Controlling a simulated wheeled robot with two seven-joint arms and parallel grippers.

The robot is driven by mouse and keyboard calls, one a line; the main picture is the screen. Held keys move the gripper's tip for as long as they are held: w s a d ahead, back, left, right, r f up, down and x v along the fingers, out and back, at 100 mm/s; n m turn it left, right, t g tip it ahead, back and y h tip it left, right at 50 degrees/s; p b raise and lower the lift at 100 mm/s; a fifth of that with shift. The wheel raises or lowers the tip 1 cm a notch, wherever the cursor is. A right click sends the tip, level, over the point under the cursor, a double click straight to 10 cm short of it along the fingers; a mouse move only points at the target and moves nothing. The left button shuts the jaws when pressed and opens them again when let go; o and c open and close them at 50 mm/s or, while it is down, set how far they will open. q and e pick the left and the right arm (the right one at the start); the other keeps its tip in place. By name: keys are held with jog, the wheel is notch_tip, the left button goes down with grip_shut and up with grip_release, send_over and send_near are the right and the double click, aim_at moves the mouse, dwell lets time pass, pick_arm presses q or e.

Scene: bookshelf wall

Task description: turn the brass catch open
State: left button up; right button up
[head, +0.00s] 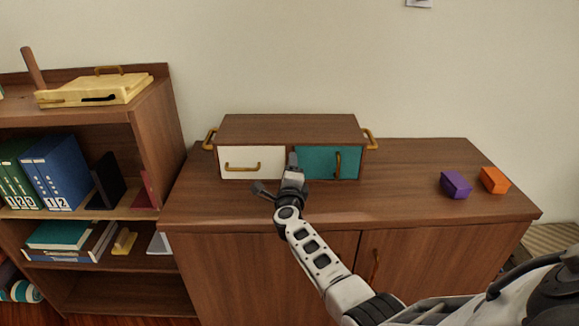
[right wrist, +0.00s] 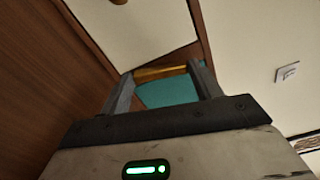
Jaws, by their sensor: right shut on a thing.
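A wooden cabinet box (head: 290,128) stands on the sideboard, with a white drawer front (head: 252,155) on the left and a teal door (head: 318,161) on the right. My right gripper (head: 292,160) is at the strip between these two fronts. In the right wrist view, the brass catch (right wrist: 160,72) is a golden bar lying crosswise between the fingertips of my right gripper (right wrist: 163,76), which is shut on it. The teal surface (right wrist: 168,92) shows beyond the fingers. The gripper hides the catch in the head view. My left gripper is out of view.
The sideboard top (head: 405,170) is clear right of the box, up to a purple block (head: 455,184) and an orange block (head: 494,180). A bookshelf (head: 150,100) with binders (head: 58,172) stands at left. Brass side handles (head: 370,138) stick out from the box.

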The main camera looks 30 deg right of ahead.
jog(key=shift+a+n+p, duration=0.1)
jog(key=shift+n+p, duration=0.25)
jog(key=shift+n, duration=0.85)
jog(key=shift+f, duration=0.1)
jog(key=o, duration=1)
